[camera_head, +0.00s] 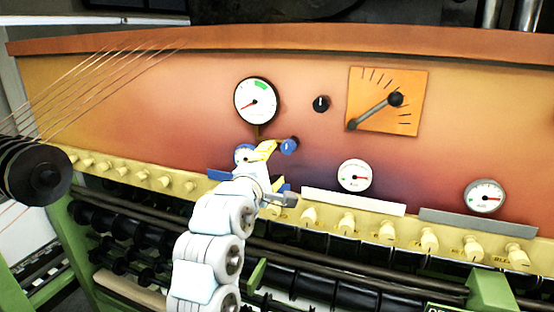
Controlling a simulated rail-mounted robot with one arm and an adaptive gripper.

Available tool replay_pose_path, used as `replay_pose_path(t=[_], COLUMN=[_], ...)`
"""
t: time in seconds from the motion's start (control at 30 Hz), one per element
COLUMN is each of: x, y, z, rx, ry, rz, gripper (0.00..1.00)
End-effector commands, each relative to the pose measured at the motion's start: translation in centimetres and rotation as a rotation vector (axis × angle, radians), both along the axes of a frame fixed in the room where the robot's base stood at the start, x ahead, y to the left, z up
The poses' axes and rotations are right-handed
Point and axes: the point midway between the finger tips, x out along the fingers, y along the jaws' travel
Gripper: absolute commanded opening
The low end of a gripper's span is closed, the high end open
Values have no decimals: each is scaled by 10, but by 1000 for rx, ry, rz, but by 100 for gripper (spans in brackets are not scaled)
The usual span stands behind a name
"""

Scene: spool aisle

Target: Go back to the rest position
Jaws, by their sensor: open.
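My gripper (256,166) is at the end of my white jointed arm, in front of the panel's lower middle. It is open, and I see nothing held in it. A blue knob (289,146) shows just right of it on the panel. A yellow piece lies between them, and I cannot tell whether it touches the knob. The arm hides part of the yellow ledge and the rollers below.
The orange panel (205,110) carries a round gauge (256,100), a black knob (321,103) and a lever dial (388,99). Two smaller gauges (354,176) (485,197) stand lower right. A ledge (330,220) holds several cream pegs. A dark spool (35,171) is at left.

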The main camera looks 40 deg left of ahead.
Motion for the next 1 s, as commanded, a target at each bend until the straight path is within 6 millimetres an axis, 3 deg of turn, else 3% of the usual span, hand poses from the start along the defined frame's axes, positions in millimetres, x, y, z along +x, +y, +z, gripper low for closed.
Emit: replay_pose_path(t=[0.2, 0.77, 1.0], x=[-9, -9, 5], y=[-3, -3, -10], z=[-1, -1, -15], rx=[-1, -2, 45], ry=[2, 2, -24], rz=[2, 1, 2], gripper=[66, 66, 66])
